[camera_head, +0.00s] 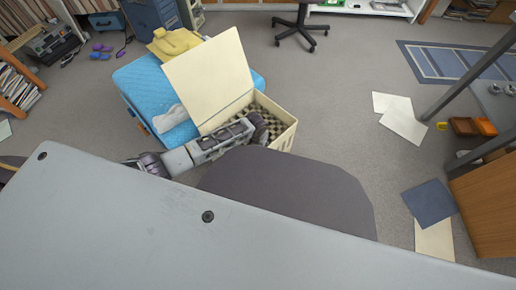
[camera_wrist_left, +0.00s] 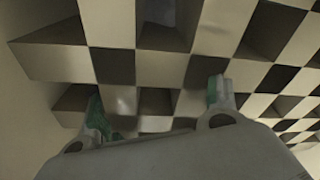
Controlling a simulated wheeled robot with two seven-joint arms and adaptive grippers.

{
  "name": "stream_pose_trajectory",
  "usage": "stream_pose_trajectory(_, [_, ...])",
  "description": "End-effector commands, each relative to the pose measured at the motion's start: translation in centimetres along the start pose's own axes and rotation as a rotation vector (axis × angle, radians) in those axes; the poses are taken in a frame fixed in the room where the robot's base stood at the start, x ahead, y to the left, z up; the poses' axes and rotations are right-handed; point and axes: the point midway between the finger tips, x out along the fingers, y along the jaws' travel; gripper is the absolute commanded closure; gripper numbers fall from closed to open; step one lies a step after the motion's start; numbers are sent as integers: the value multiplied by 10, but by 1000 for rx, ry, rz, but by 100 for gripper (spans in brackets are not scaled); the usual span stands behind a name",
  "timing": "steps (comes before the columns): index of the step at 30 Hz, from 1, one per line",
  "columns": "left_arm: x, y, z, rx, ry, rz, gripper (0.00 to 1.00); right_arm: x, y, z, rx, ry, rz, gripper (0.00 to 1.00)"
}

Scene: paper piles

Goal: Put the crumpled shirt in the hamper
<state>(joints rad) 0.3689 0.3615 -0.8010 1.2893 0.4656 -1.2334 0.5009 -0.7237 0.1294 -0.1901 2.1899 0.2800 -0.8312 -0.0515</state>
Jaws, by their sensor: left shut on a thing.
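The cream hamper (camera_head: 284,134) stands in the middle of the head view with its lid (camera_head: 208,78) raised. A pale hamper wall (camera_wrist_left: 20,110) shows at the left. My right gripper is not in view.
A blue padded piece (camera_head: 145,82) beside the hamper bears a yellow cloth (camera_head: 174,42) and a whitish cloth (camera_head: 170,119). A grey tabletop (camera_head: 130,225) fills the near left. Papers (camera_head: 404,124) lie on the floor at right. A chair base (camera_head: 300,27) stands behind.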

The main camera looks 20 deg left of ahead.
Motion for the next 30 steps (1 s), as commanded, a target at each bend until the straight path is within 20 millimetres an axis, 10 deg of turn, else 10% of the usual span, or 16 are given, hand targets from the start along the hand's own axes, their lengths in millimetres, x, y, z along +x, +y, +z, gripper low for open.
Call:
stream_pose_trajectory(12, [2, 0, 0, 0, 0, 0, 67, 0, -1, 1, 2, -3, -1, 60])
stream_pose_trajectory(13, [2, 0, 0, 0, 0, 0, 35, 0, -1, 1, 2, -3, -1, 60])
stream_pose_trajectory(15, [2, 0, 0, 0, 0, 0, 29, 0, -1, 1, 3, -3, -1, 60])
stream_pose_trajectory(30, [-2, 0, 0, 0, 1, 0, 29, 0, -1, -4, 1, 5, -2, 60])
